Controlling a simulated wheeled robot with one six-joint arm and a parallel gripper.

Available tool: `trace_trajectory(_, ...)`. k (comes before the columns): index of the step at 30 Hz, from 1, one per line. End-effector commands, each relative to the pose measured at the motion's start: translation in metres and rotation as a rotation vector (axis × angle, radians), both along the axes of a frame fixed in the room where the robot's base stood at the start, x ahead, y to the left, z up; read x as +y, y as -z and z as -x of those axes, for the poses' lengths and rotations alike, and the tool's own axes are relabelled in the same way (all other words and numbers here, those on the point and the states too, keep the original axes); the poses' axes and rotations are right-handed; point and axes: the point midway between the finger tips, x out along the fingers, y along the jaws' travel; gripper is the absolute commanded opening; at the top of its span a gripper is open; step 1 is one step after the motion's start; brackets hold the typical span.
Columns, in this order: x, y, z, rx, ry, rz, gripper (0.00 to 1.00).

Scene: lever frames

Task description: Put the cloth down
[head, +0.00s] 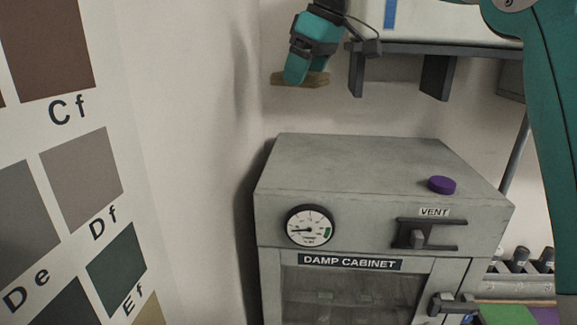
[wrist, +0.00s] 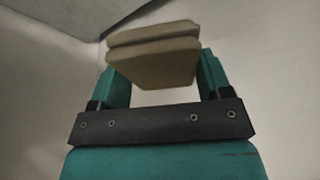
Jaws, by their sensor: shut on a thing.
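My gripper (head: 297,78) is near the top of the head view, in the air above the left rear of the damp cabinet (head: 350,158). It is shut on a folded tan cloth (head: 316,80). In the wrist view the cloth (wrist: 152,62) is a thick folded pad between the two teal fingers of my gripper (wrist: 155,75). Below the cloth in the head view is open air, then the cabinet's grey top. The cloth touches neither the cabinet nor the wall as far as I can see.
A purple knob (head: 442,185) stands on the cabinet top at right; the rest of the top is clear. A wall shelf (head: 440,48) with a white item is right of my gripper. A gauge (head: 310,226) and vent lever (head: 420,235) are on the cabinet front. A colour chart (head: 80,175) is at left.

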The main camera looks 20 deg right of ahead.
Motion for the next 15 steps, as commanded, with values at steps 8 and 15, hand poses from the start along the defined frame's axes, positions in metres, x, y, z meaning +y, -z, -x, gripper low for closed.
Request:
trace_trajectory(8,0.001,0.047,0.001,0.001,-0.001,-0.001,0.49)
trace_trajectory(15,0.003,0.11,0.001,0.002,-0.003,-0.001,0.49)
